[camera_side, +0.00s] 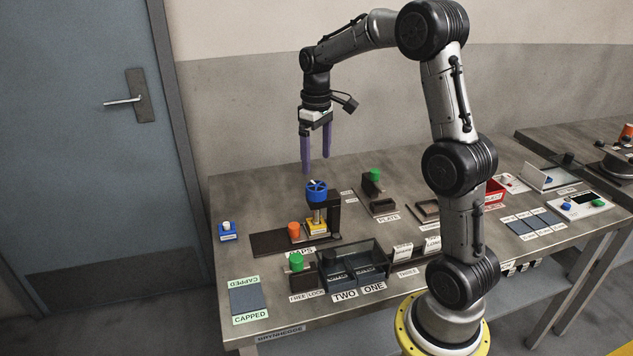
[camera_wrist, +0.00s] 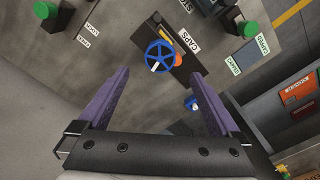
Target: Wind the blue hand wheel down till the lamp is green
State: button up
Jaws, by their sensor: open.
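The blue hand wheel (camera_side: 316,189) tops a small press with a dark upright on the bench, above a yellow block (camera_side: 317,226). A pale handle stands up on the wheel. In the wrist view the wheel (camera_wrist: 159,55) lies ahead of the fingers, its handle toward the lower left of its rim. My gripper (camera_side: 316,167) hangs open and empty above the wheel, apart from it, with its purple fingers pointing down. In the wrist view the fingers (camera_wrist: 158,85) are spread wide on either side. I cannot pick out a lit lamp on the press in either view.
An orange cap (camera_side: 294,230) sits left of the press, on its dark base. Green-topped pieces (camera_side: 374,175) stand behind and in front. A dark bin marked TWO and ONE (camera_side: 352,267) is in front.

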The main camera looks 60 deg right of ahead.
aim_at(316, 186)
notch_tip(316, 186, down, 8)
jog(key=shift+r, duration=0.2)
jog(key=c, duration=1.4)
jog(key=shift+m, duration=0.6)
jog(key=o, duration=1.4)
notch_tip(316, 186, up, 14)
